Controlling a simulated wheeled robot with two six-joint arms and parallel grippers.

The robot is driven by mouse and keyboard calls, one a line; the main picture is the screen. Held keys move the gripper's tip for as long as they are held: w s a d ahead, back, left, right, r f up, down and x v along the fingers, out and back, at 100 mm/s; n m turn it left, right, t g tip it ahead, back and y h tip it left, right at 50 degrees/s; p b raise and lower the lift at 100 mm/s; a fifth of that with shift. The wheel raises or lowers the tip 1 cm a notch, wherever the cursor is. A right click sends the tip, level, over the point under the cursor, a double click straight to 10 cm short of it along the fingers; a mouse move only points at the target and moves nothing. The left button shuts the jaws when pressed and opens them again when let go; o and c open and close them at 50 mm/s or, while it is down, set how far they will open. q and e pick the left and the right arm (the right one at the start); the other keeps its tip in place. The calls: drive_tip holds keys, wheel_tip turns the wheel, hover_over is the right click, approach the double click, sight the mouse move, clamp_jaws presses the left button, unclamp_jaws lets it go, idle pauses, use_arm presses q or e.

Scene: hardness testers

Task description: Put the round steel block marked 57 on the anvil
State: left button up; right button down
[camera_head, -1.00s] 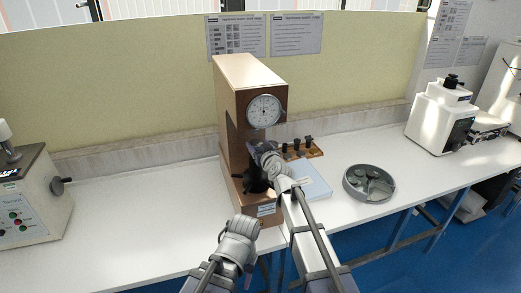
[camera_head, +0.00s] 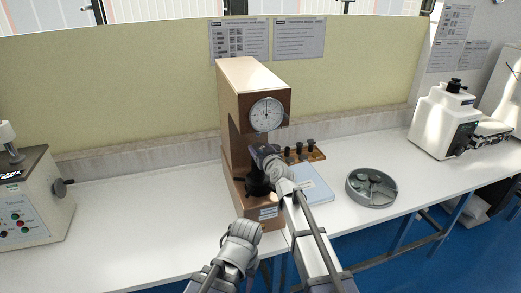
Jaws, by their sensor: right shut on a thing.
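The brown hardness tester (camera_head: 232,110) with a round dial stands on the bench at the middle. My right gripper (camera_head: 258,160) reaches into the tester's opening, just above the dark anvil (camera_head: 257,186). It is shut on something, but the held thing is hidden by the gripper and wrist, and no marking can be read. My left arm shows low in the middle, in front of the bench; its fingertips cannot be made out.
A round grey tray (camera_head: 371,188) with several blocks stands right of the tester. A pale blue book or pad (camera_head: 314,184) and a wooden rack (camera_head: 316,154) with dark pieces lie beside the tester. A white machine (camera_head: 440,118) stands far right, another machine (camera_head: 30,205) far left.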

drive_tip(key=shift+f, duration=0.1)
unclamp_jaws()
drive_tip(key=shift+c, duration=0.8)
drive_tip(key=shift+s, duration=0.15)
drive_tip(key=f+v, duration=0.1)
drive_tip(key=v, duration=0.5)
drive_tip(key=shift+s+d+r, duration=0.2)
drive_tip(key=shift+s+r, duration=0.1)
drive_tip(key=shift+s, duration=0.15)
